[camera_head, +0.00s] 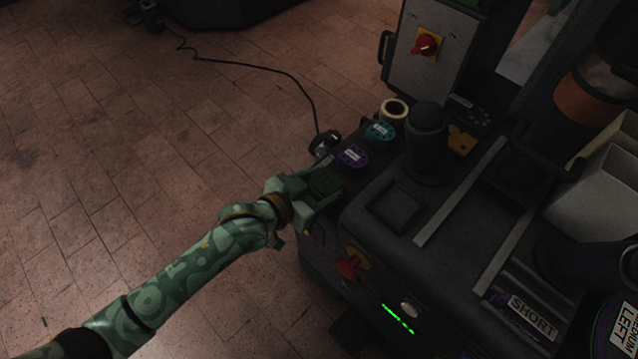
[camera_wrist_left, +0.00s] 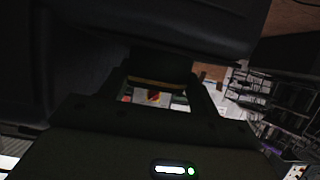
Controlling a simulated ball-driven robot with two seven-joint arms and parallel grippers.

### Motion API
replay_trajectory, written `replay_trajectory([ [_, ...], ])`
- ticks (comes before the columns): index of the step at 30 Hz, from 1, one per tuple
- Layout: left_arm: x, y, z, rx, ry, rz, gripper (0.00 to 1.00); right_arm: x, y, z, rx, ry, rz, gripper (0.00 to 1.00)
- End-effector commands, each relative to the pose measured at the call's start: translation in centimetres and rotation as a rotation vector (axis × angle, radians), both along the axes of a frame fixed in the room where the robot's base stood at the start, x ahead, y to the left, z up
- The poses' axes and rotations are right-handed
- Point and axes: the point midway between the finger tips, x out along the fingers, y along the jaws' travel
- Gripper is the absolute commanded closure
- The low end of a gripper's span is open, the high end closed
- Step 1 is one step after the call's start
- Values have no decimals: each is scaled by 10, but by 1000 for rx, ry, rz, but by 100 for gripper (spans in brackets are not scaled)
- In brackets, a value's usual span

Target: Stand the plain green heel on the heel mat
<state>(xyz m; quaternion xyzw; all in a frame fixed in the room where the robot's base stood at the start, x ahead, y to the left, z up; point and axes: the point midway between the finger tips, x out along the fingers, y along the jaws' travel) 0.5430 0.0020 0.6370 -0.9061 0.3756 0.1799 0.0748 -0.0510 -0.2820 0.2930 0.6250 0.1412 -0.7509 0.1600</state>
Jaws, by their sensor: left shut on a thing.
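My left gripper (camera_head: 322,186) reaches in from the left to the near left edge of the dark machine. It is shut on a dark green piece, the plain green heel (camera_head: 326,180), mostly hidden by the fingers. In the left wrist view a dark block (camera_wrist_left: 160,64) shows between the fingers, too dim to read its colour. A square dark pad with a raised rim, seemingly the heel mat (camera_head: 397,207), lies on the machine top to the right of the gripper. It looks empty. My right gripper is not in view.
A purple-topped disc (camera_head: 352,157), a teal-topped one (camera_head: 380,132) and a cream ring (camera_head: 395,110) stand behind the gripper. A dark upright cylinder (camera_head: 427,142) stands behind the pad. A red knob (camera_head: 350,265) is on the machine's front. Pale rails lie to the right.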

Motion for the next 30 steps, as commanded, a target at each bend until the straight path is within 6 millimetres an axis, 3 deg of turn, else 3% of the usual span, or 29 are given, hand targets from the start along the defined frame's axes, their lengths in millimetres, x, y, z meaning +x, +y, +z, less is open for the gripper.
replay_trajectory([
  [1,0,0,-1,1,1,0,34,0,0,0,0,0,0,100],
  [3,0,0,-1,0,0,0,17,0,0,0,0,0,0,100],
  [14,-3,3,5,1,-1,0,17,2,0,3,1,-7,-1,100],
  [24,-50,51,38,4,-5,0,17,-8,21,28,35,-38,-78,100],
  [30,-72,72,47,1,-3,-1,17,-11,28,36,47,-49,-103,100],
])
